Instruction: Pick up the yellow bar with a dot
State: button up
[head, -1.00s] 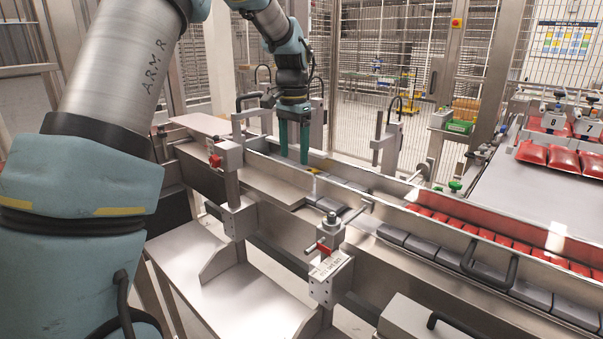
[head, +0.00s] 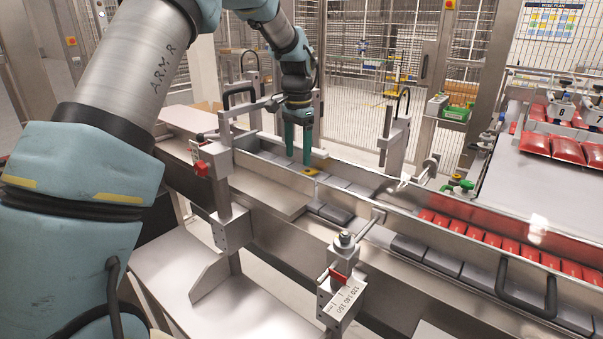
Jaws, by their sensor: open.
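A small yellow bar (head: 310,172) with a dark spot lies in the metal channel, on or among the dark grey blocks. My gripper (head: 298,160) points down over the channel with two green fingers apart and nothing visible between them. The fingertips are just above and slightly left of the yellow bar in the picture. I cannot tell the exact height gap between the fingertips and the bar.
Grey blocks (head: 410,246) and red packs (head: 480,233) line the channel to the right. Metal channel walls run close on both sides of my gripper. A post with a red clamp (head: 201,168) stands left, another clamp (head: 340,276) in front.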

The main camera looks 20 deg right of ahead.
jog(key=shift+w+d+f+p, duration=0.1)
jog(key=shift+f+p, duration=1.25)
jog(key=shift+f, duration=1.35)
jog(key=shift+c, duration=0.2)
grip_shut()
